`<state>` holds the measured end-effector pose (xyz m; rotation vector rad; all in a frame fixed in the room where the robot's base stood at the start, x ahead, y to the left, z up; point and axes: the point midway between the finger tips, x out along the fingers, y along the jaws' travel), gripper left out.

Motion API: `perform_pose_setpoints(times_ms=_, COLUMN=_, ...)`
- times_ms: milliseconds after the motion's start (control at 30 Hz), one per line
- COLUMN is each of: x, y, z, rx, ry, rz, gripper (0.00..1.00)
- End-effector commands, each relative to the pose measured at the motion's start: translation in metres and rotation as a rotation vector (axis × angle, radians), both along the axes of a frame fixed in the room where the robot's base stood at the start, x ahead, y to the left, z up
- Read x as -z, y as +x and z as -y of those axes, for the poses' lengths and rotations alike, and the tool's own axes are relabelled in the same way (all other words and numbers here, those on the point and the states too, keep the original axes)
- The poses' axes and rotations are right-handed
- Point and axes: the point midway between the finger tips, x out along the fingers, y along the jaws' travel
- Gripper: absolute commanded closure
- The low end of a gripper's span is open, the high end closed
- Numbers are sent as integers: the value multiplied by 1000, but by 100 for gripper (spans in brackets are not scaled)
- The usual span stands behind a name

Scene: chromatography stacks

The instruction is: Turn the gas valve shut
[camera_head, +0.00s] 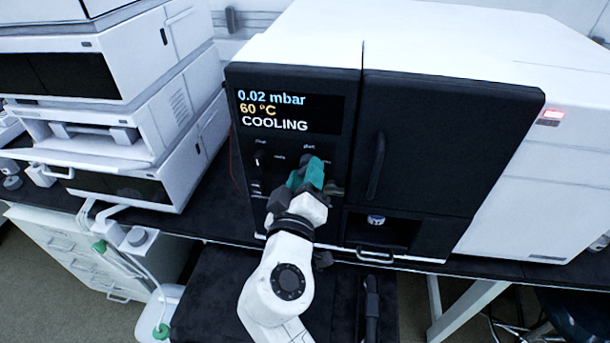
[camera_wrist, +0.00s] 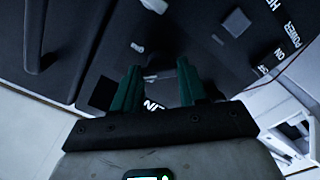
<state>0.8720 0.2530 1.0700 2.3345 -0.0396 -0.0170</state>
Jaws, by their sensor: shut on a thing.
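My gripper (camera_head: 308,176), with teal fingers, reaches up to the lower part of the dark control panel (camera_head: 345,120) on a white instrument. In the wrist view my gripper (camera_wrist: 158,76) has its two fingers apart, one on each side of a small dark knob at the panel. I take this knob to be the gas valve. It is mostly hidden by the fingers in both views, so its turned position cannot be read. The display (camera_head: 285,112) reads 0.02 mbar, 60 °C and COOLING.
Another knob (camera_head: 259,160) sits left of my gripper. The dark door (camera_head: 445,140) with a vertical handle is to the right, above a recess holding a small white-topped vial (camera_head: 376,220). Stacked white instruments (camera_head: 150,110) stand at the left. A red light (camera_head: 551,115) glows at the right.

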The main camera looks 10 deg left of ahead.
Motion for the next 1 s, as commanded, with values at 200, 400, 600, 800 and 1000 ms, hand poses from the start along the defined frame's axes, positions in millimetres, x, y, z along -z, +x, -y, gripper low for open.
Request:
perform_pose_setpoints(times_ms=200, x=0, y=0, z=0, rx=0, ry=-207, rz=-10, gripper=88)
perform_pose_setpoints(times_ms=400, x=0, y=0, z=0, rx=-1, ry=-392, rz=-16, gripper=88)
perform_pose_setpoints(times_ms=600, x=0, y=0, z=0, rx=-1, ry=-555, rz=-21, gripper=88)
perform_pose_setpoints(times_ms=800, x=0, y=0, z=0, rx=-2, ry=-675, rz=-25, gripper=88)
perform_pose_setpoints(times_ms=1000, x=0, y=0, z=-1, rx=-2, ry=-748, rz=-26, gripper=88)
